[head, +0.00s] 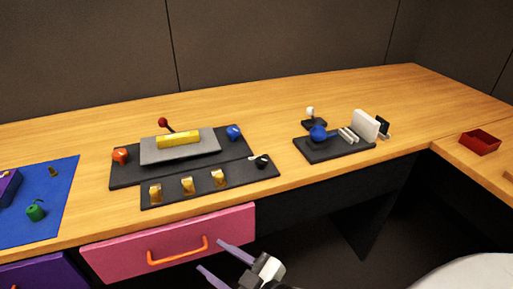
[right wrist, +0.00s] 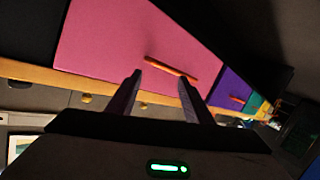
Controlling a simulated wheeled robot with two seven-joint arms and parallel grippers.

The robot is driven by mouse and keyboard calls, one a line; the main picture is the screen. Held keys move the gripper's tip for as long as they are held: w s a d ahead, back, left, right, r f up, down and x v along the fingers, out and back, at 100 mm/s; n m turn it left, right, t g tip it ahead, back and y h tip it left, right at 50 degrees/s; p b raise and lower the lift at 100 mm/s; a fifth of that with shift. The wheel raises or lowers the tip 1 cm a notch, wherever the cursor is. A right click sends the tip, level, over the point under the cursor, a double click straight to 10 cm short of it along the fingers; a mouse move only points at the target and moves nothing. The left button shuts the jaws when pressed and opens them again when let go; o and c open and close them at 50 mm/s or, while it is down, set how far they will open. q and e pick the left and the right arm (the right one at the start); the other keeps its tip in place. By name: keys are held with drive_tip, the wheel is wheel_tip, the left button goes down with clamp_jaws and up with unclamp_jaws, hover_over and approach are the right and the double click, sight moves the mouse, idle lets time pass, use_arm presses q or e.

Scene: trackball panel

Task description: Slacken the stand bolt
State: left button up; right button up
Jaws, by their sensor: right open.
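I cannot make out for certain which part is the stand bolt. The dark trackball panel (head: 325,154) stands right of centre on the table and carries a blue ball (head: 318,132), pale bars (head: 348,135) and an upright white block (head: 365,125). A small dark stand with a white knob (head: 310,111) is just behind it. My right gripper (head: 210,256) is open and empty, low in front of the pink drawer, well away from the panel. Its two fingers also show apart in the right wrist view (right wrist: 160,78). My left gripper is not in view.
A larger dark panel (head: 125,178) with knobs, a red-tipped lever and brass switches lies left of centre. The pink drawer (head: 180,245) has an orange handle (head: 178,250). A blue mat (head: 60,195) is at left, a red tray (head: 479,142) at right. Bare wood surrounds the panels.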

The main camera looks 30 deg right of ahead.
drive_tip(key=w+a+r+n+t+y, duration=0.1)
drive_tip(key=w+a+r+n+y, duration=0.15)
drive_tip(key=r, duration=0.35)
drive_tip(key=w+a+r+n+t+y, duration=0.1)
drive_tip(key=r+n+y, duration=0.15)
drive_tip(key=r, duration=0.35)
drive_tip(key=a+r+n+g+y+p, duration=0.1)
drive_tip(key=a+r+n+g+y, duration=0.1)
drive_tip(key=a+r+n+y, duration=0.4)
wheel_tip(320, 180, up, 4)
drive_tip(key=n+g+h+p, duration=0.4)
drive_tip(key=n+g+h, duration=0.7)
drive_tip(key=n+h, duration=0.55)
hover_over(262, 159)
drive_tip(key=s+a, duration=0.1)
drive_tip(key=s, duration=0.4)
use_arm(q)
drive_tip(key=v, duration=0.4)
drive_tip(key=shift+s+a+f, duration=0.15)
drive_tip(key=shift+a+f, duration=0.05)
use_arm(e)
drive_tip(key=shift+m+t, duration=0.3)
drive_tip(key=shift+m, duration=0.15)
drive_tip(key=x, duration=0.9)
drive_tip(key=shift+w+f, duration=0.15)
drive_tip(key=shift+w, duration=0.2)
